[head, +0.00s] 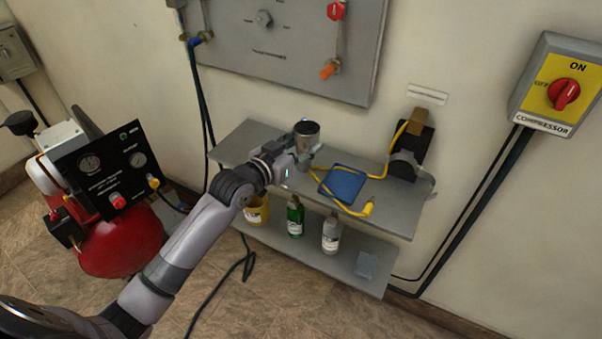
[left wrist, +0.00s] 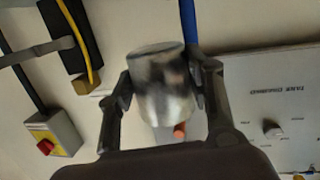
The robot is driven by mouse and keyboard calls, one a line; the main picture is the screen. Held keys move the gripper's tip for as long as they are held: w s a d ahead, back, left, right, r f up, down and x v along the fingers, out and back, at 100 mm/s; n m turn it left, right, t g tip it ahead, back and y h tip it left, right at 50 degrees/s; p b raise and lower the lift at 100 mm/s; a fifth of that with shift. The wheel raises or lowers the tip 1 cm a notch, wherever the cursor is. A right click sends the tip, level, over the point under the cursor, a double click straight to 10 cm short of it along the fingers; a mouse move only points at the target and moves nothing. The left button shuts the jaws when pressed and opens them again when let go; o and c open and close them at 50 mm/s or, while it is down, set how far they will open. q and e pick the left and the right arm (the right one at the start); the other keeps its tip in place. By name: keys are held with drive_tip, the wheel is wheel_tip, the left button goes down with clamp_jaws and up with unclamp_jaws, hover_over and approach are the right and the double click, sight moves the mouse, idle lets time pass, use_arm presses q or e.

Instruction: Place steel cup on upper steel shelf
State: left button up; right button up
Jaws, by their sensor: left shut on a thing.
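The steel cup (head: 307,133) is a shiny grey cylinder in the head view, with its dark opening facing up. My left gripper (head: 303,150) is shut on it, at the upper steel shelf (head: 246,137). I cannot tell from the head view whether the cup's base touches the shelf. In the left wrist view the cup (left wrist: 163,85) sits between both fingers of the left gripper (left wrist: 163,92). My right gripper is not in view.
The lower shelf (head: 327,262) holds a yellow container (head: 256,213), a green bottle (head: 295,217) and a grey bottle (head: 331,235). A red compressor (head: 120,243) stands left.

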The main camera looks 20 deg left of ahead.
use_arm(q)
hover_over(302, 185)
drive_tip(key=f, duration=0.6)
drive_tip(key=shift+w+f, duration=0.2)
drive_tip(key=shift+f, duration=0.15)
drive_tip(key=shift+s+f, duration=0.1)
drive_tip(key=shift+f, duration=0.35)
drive_tip(key=shift+f+b, duration=0.4)
drive_tip(key=shift+f, duration=1.6)
drive_tip(key=shift+f, duration=0.15)
drive_tip(key=o, duration=1.2)
drive_tip(key=shift+c, duration=0.2)
drive_tip(key=v, duration=1.2)
drive_tip(key=shift+r, duration=0.2)
